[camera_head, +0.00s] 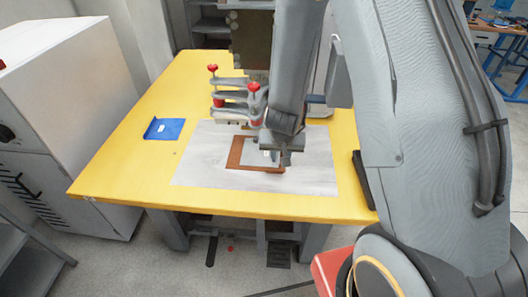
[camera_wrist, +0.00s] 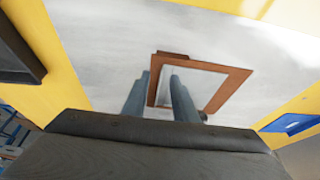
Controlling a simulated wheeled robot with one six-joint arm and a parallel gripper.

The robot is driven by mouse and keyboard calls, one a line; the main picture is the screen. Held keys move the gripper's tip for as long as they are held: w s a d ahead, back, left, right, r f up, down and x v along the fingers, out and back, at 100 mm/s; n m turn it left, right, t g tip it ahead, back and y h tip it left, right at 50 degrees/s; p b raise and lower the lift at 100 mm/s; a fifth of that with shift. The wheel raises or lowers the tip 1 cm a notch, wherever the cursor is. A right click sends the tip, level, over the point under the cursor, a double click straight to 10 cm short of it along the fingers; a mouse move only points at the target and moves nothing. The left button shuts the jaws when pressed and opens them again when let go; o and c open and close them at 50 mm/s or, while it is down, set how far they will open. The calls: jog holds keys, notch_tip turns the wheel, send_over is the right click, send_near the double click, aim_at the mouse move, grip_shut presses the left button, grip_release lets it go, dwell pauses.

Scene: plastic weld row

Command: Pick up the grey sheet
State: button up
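A small grey sheet (camera_head: 254,157) lies flat inside a brown rectangular frame (camera_head: 235,153) on a large pale plate (camera_head: 205,160) in the middle of the yellow table. In the wrist view the sheet (camera_wrist: 207,85) shows pale inside the frame (camera_wrist: 229,91). My gripper (camera_head: 279,161) points down over the right part of the frame in the head view. In the wrist view my gripper (camera_wrist: 160,76) has its two fingers apart, with one side of the frame showing between them. The fingers hide part of the sheet. I cannot tell whether the fingertips touch anything.
A machine with red knobs (camera_head: 254,87) stands at the table's back, close behind my gripper. A blue tray (camera_head: 164,128) lies at the left of the yellow table (camera_head: 120,165). A dark flat item (camera_head: 362,178) is at the right edge. The table's front left is clear.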

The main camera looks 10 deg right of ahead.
aim_at(279, 166)
jog(key=shift+a+p+x, duration=0.15)
jog(key=shift+p+x, duration=0.15)
jog(key=shift+x, duration=1)
jog(key=shift+a+p+x, duration=0.15)
jog(key=shift+p+x, duration=0.1)
jog(key=shift+x, duration=1.1)
jog(key=shift+s+f, duration=0.1)
jog(key=shift+s, duration=0.1)
jog(key=shift+c, duration=0.2)
grip_shut()
